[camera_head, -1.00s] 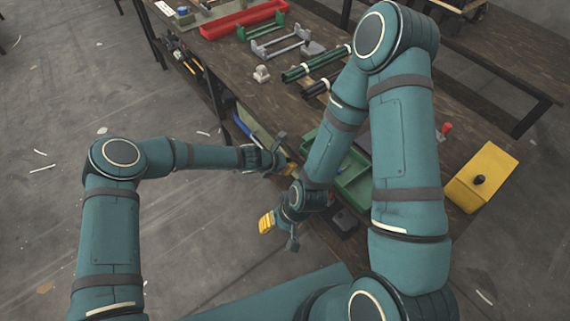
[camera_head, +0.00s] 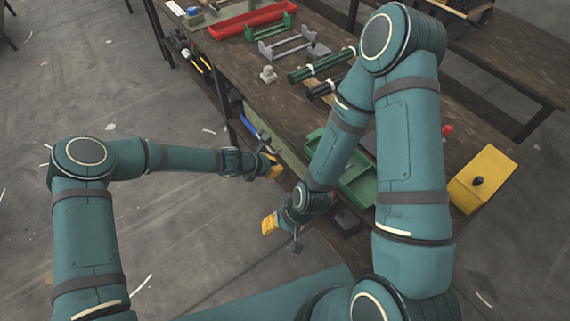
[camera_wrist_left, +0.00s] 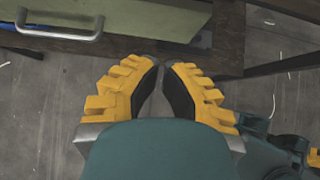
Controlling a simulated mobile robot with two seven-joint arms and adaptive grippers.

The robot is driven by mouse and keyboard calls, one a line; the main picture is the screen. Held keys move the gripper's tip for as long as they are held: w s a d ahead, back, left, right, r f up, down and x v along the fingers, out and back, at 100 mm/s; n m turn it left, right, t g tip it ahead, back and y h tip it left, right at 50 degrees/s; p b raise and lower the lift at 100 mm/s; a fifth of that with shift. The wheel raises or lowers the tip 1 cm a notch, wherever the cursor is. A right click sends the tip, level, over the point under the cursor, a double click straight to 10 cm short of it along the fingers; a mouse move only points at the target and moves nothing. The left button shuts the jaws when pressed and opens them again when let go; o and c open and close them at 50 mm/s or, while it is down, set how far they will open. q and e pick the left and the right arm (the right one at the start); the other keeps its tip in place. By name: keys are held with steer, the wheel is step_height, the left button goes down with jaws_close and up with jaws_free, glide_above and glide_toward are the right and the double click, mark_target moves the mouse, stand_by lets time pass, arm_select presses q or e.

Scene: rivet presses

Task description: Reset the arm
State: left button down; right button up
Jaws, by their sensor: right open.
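My left gripper (camera_head: 274,167) is in front of the table's near side in the head view. In the left wrist view its two yellow fingers (camera_wrist_left: 161,68) have black pads and lean toward each other at the tips. Nothing shows between them, and I cannot tell whether they touch. My right gripper (camera_head: 269,224) is open, with yellow fingers over the floor in front of the table. I see nothing held in it. My right forearm covers part of the tabletop.
The brown table (camera_head: 245,78) carries a red tray (camera_head: 250,19), a grey bracket (camera_head: 283,43), dark green cylinders (camera_head: 320,65) and a green bin (camera_head: 357,188). A yellow box (camera_head: 483,180) stands at the right. A drawer with a handle (camera_wrist_left: 60,30) is close ahead of the left gripper. The left floor is mostly clear.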

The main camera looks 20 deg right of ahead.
arm_select(q)
steer(key=v, duration=0.5)
steer(key=shift+r+p, duration=0.1)
steer(key=shift+p, duration=0.2)
steer(key=shift+a, duration=0.1)
steer(key=s+a+f+m+g+y, duration=0.1)
steer(key=s+a+m+y, duration=0.3)
steer(key=s+a+m, duration=1.5)
steer(key=shift+s+a+m+y, duration=0.3)
steer(key=shift+a+m, duration=0.1)
steer(key=shift+a, duration=0.35)
